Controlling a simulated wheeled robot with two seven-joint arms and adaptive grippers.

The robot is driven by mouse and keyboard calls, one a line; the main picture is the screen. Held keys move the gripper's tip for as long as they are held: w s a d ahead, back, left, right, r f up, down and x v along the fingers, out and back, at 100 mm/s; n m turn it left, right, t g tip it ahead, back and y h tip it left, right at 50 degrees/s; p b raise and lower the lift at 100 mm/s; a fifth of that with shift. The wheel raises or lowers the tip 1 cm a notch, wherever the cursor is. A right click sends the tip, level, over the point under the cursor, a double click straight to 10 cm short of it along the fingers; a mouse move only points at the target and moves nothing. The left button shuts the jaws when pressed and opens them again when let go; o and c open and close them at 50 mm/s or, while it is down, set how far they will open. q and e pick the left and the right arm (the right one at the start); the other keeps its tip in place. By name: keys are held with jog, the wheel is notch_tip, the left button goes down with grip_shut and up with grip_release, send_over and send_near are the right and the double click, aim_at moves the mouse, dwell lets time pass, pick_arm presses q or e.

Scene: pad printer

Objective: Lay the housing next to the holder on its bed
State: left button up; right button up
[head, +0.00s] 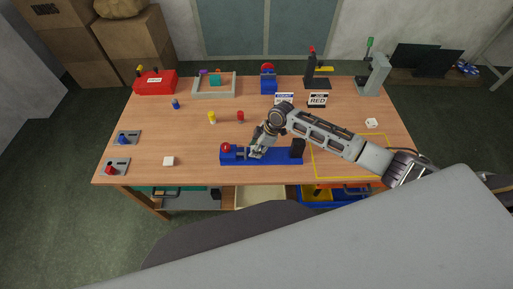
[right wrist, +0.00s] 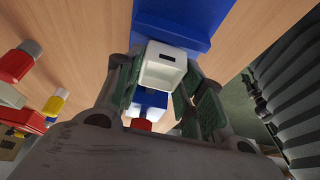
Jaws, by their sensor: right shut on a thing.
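The bed also shows there behind the housing (right wrist: 180,22). A blue holder with a red knob (head: 226,147) is at the bed's left end, just left of the gripper. I cannot tell whether the housing touches the bed. My left gripper is not in view.
A black block (head: 297,147) stands at the bed's right end. A white block (head: 168,161) lies left of the bed, another white piece (head: 371,122) at the right. Small yellow (head: 212,117) and red (head: 240,116) pieces stand behind the bed. A yellow outline (head: 350,177) marks mostly clear table.

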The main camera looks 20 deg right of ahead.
jog(key=shift+f+b, duration=0.45)
jog(key=shift+f, duration=0.45)
dwell(0.5)
jog(key=o, duration=0.9)
jog(key=shift+r, duration=0.15)
jog(key=shift+r+p, duration=2.95)
jog(key=shift+p, duration=0.1)
jog(key=shift+s+f, duration=0.1)
